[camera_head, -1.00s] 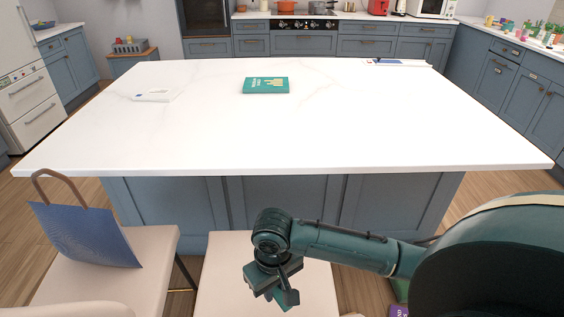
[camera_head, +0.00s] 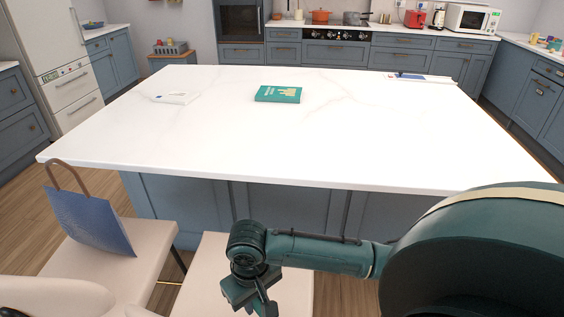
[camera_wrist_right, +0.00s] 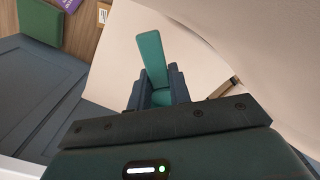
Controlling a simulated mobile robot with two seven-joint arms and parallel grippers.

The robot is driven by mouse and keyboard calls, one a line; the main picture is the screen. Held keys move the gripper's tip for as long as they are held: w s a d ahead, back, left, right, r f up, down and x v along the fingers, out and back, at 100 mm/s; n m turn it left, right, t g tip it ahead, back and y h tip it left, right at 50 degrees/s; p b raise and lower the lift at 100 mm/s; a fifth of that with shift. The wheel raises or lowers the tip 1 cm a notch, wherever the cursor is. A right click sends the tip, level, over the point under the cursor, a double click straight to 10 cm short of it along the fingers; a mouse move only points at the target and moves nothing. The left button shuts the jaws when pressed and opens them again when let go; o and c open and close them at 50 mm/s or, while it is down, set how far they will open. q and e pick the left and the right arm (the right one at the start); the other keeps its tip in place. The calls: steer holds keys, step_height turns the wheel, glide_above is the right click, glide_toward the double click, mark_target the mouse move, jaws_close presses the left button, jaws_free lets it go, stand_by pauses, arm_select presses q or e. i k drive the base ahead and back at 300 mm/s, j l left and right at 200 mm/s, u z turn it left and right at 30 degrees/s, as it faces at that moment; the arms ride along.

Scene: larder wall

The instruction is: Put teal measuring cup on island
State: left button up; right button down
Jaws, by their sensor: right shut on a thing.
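The island (camera_head: 340,150) has a wide white top on a blue-grey base. My left gripper is not in view.
A teal book (camera_head: 278,94), a white item (camera_head: 175,97) and a blue-and-white item (camera_head: 418,78) lie on the island's far half; its near half is bare. A blue bag (camera_head: 92,222) stands on the left chair (camera_head: 100,268). Another chair seat (camera_head: 200,275) is below my gripper.

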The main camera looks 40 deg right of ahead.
mark_target(410, 139)
steer(key=k+l+u, duration=0.45)
steer(key=l, duration=0.25)
steer(key=k+l+u, duration=0.4)
steer(key=k+l, duration=0.15)
steer(key=k+l+u, duration=0.45)
steer(key=k, duration=0.15)
steer(key=k+l+u, duration=0.35)
steer(key=k+l, duration=0.15)
steer(key=k, duration=0.2)
steer(key=k+l+u, duration=0.2)
steer(key=k+l, duration=0.25)
steer(key=k+l+u, duration=0.15)
steer(key=k+l, duration=0.25)
steer(key=k+l+u, duration=0.2)
steer(key=k+l, duration=0.15)
steer(key=k, duration=0.2)
steer(key=k+l+u, duration=0.15)
steer(key=k, duration=0.35)
steer(key=k+l+u, duration=0.2)
steer(key=k, duration=0.35)
steer(key=k+l+u, duration=0.2)
steer(key=k, duration=0.35)
